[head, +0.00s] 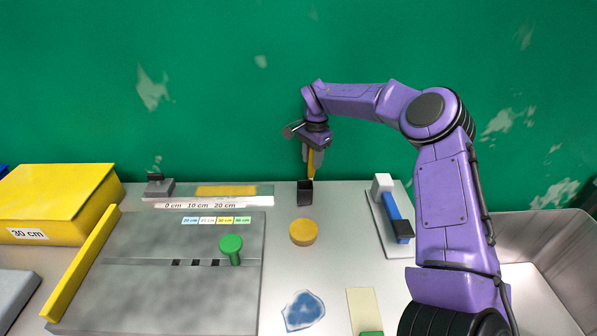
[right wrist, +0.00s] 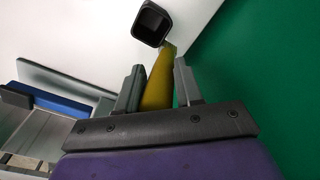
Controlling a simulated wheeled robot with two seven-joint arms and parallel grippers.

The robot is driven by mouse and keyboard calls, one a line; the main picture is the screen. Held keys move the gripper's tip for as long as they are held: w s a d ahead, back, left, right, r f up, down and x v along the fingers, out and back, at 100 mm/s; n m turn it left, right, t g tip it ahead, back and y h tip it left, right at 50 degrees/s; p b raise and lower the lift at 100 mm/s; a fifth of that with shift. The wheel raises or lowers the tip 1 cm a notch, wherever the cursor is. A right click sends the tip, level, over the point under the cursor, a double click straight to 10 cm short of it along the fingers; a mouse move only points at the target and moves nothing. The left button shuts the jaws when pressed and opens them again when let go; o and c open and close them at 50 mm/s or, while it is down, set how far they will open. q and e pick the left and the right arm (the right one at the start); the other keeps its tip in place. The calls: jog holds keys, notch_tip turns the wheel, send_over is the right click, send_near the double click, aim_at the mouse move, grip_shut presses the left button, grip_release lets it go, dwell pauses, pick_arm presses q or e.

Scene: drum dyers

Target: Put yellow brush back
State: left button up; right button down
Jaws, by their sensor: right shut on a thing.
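The yellow brush (head: 311,163) hangs roughly upright at the back of the table, with its top in my right gripper (head: 313,150). In the right wrist view the yellow brush (right wrist: 158,82) lies between the two grey fingers of my right gripper (right wrist: 157,88). A small dark open cup (head: 305,194) stands on the table just below the brush. The cup (right wrist: 152,22) also shows in the right wrist view, close to the brush's far end; I cannot tell whether that end is inside it. My left gripper is out of view.
A yellow disc (head: 303,232) lies in front of the cup. A blue-handled tool (head: 397,218) rests on a white holder to the right. A grey board (head: 170,295) with a green knob (head: 231,246) fills the left. A grey bin (head: 565,255) stands right. The green wall (head: 230,90) is close behind.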

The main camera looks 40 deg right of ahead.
jog(key=shift+n+g, duration=0.3)
jog(key=a, duration=0.1)
jog(key=a+f, duration=0.1)
jog(key=s+a+f, duration=0.1)
jog(key=a, duration=0.1)
jog(key=shift+f, duration=0.1)
jog(key=c, duration=1.1)
grip_release()
jog(key=shift+w+d+f, duration=0.15)
jog(key=shift+w+f, duration=0.25)
jog(key=shift+o, duration=1.2)
jog(key=shift+w+d+f, duration=0.2)
jog(key=shift+d, duration=0.05)
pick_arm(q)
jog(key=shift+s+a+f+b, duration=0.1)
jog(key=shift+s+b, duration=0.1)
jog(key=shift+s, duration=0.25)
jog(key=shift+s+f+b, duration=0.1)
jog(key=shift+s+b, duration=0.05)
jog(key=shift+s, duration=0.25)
pick_arm(e)
notch_tip(320, 180, up, 12)
jog(key=shift+s+r, duration=0.25)
